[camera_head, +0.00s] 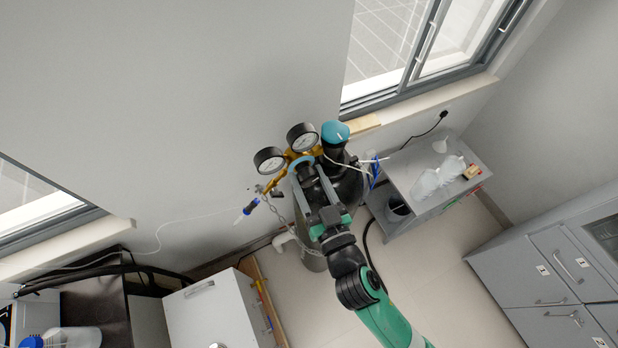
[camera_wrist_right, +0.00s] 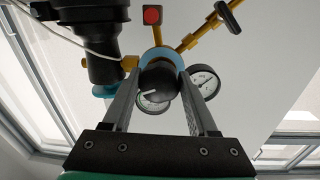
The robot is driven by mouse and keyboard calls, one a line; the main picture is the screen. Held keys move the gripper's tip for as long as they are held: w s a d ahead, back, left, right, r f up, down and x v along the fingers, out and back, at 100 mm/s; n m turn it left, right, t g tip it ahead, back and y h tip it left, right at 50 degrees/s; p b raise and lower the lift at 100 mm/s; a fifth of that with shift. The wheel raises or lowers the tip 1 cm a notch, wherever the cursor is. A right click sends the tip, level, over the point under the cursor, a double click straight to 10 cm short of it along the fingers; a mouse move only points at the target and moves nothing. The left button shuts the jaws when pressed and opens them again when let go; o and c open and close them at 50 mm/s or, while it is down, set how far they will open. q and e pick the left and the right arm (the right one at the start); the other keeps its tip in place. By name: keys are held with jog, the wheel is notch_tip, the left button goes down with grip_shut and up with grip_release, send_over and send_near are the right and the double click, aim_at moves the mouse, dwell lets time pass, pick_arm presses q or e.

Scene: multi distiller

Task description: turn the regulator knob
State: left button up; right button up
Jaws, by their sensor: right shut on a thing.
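The regulator knob (camera_wrist_right: 158,80) is black and round with a white mark, and faces the right wrist camera. My right gripper (camera_wrist_right: 157,82) is shut on it, with one finger on each side. In the head view my right gripper (camera_head: 305,170) reaches up to the regulator and mostly hides the knob. The regulator's brass body (camera_head: 272,183) carries two round white gauges, a left one (camera_head: 269,160) and an upper one (camera_head: 302,137). Both gauges also show behind the fingers in the wrist view. My left gripper is in neither view.
A dark gas cylinder (camera_head: 349,187) with a blue-topped valve (camera_head: 335,132) stands beside the regulator. A grey side table (camera_head: 402,170) is to the right, a white cabinet (camera_head: 215,312) lower left. Open floor lies lower right.

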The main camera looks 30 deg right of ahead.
jog(key=n, duration=0.6)
jog(key=shift+d, duration=0.1)
jog(key=n, duration=0.3)
jog(key=n+p, duration=0.1)
jog(key=n, duration=0.3)
jog(key=shift+r+t+y, duration=0.1)
jog(key=shift+t+y, duration=0.2)
jog(key=shift+t, duration=0.1)
jog(key=o, duration=1.4)
jog(key=shift+c, duration=0.2)
jog(key=shift+s, duration=0.1)
